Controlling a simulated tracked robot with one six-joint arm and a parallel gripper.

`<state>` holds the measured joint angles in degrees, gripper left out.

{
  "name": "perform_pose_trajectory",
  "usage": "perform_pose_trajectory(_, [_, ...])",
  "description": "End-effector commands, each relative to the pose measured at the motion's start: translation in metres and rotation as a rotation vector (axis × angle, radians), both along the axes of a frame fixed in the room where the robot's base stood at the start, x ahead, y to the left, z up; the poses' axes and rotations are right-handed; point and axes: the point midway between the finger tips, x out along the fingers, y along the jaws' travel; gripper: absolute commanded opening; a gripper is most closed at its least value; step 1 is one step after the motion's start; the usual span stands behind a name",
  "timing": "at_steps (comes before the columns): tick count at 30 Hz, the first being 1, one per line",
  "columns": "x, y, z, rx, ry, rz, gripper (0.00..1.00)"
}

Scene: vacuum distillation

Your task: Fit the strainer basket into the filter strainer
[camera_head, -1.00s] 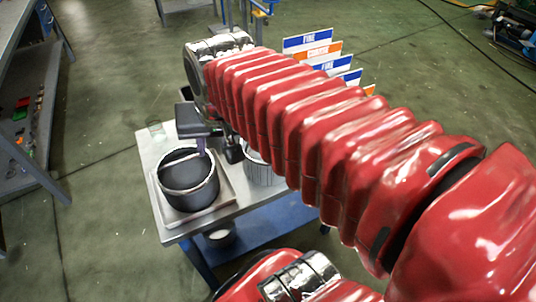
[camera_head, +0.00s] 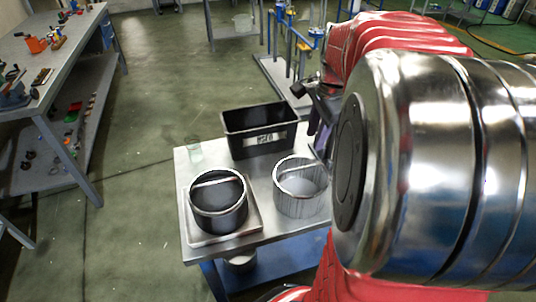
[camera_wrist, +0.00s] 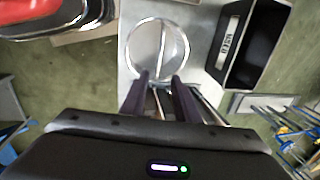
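A pale, ribbed round basket (camera_head: 301,193) with a bar handle across its top stands on the table, right of centre. I take it for the strainer basket; it also shows in the wrist view (camera_wrist: 140,42). A dark round vessel (camera_head: 219,218) with a bright rim and a pale crossbar stands on a tray at the left. I cannot tell whether it is the filter strainer. My gripper (camera_head: 320,140) is at the right behind the pale basket, partly hidden by my arm. In the wrist view its purple fingers (camera_wrist: 160,76) are apart and empty, near the basket's handle bar.
A black labelled bin (camera_head: 260,130) stands behind both round vessels and also shows in the wrist view (camera_wrist: 250,43). The tray (camera_head: 250,226) has a low rim. A cluttered bench (camera_head: 68,50) stands further left.

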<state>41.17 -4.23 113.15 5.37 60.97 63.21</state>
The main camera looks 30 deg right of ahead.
Motion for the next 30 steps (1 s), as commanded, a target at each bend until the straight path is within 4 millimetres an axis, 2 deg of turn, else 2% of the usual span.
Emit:
perform_pose_trajectory(8, [0.001, 0.0, -0.006, 0.001, 0.002, 0.003, 0.29])
perform_pose_trajectory(22, [0.013, -0.003, -0.071, 0.002, 0.003, 0.004, 0.29])
perform_pose_trajectory(26, [0.015, -0.004, -0.083, 0.0, 0.001, 0.004, 0.29])
perform_pose_trajectory(30, [0.016, -0.004, -0.085, -0.001, -0.001, 0.004, 0.29])
